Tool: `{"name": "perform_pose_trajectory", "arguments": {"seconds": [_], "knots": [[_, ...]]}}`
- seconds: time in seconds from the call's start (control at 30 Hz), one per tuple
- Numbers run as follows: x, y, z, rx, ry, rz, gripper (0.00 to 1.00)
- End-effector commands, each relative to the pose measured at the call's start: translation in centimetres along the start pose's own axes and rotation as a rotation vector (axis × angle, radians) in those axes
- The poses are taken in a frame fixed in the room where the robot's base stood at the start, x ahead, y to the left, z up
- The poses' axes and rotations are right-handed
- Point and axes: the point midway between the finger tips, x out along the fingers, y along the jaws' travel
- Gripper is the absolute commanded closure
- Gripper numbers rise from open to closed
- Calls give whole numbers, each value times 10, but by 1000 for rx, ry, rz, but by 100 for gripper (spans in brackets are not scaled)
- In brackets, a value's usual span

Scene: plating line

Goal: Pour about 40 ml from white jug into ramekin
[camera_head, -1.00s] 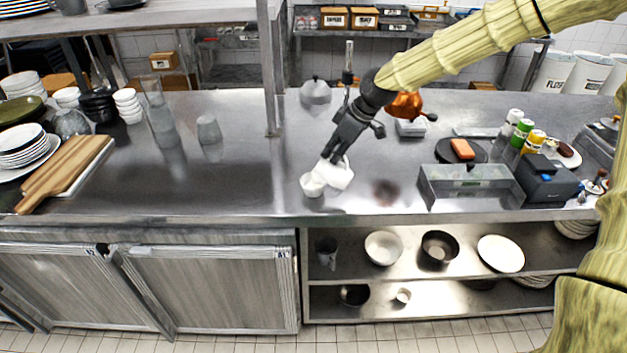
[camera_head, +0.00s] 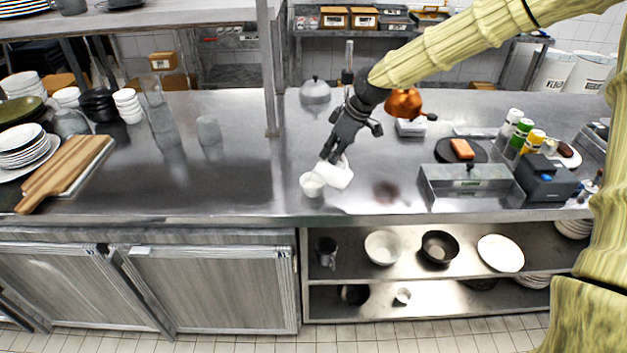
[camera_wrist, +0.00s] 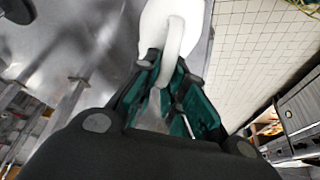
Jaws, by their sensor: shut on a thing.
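The white jug (camera_head: 335,173) is tilted to the left just above the steel counter, with its spout side at the ramekin. My gripper (camera_head: 335,154) is shut on its handle; the wrist view also shows the fingers (camera_wrist: 170,95) around the handle of the jug (camera_wrist: 178,22). The small white ramekin (camera_head: 312,186) stands upright on the counter, below and left of the jug. The jug overlaps the ramekin's right edge in the head view. I cannot make out a liquid stream or the level inside the ramekin.
A steel box (camera_head: 465,188) and a dark device (camera_head: 546,180) stand to the right. A copper pan (camera_head: 404,103) and a grey dome (camera_head: 315,91) are behind. A steel post (camera_head: 270,70) rises to the left. The counter (camera_head: 235,185) left of the ramekin is clear.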

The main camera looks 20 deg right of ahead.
Motion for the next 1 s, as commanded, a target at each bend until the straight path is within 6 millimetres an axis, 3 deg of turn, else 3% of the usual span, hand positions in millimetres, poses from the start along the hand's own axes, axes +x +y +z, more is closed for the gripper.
{"name": "perform_pose_trajectory", "arguments": {"seconds": [0.83, 1.0], "knots": [[3, 0, -2, 0, -40, 0, 100], [-2, 0, 2, 4, 23, -2, 100]]}}
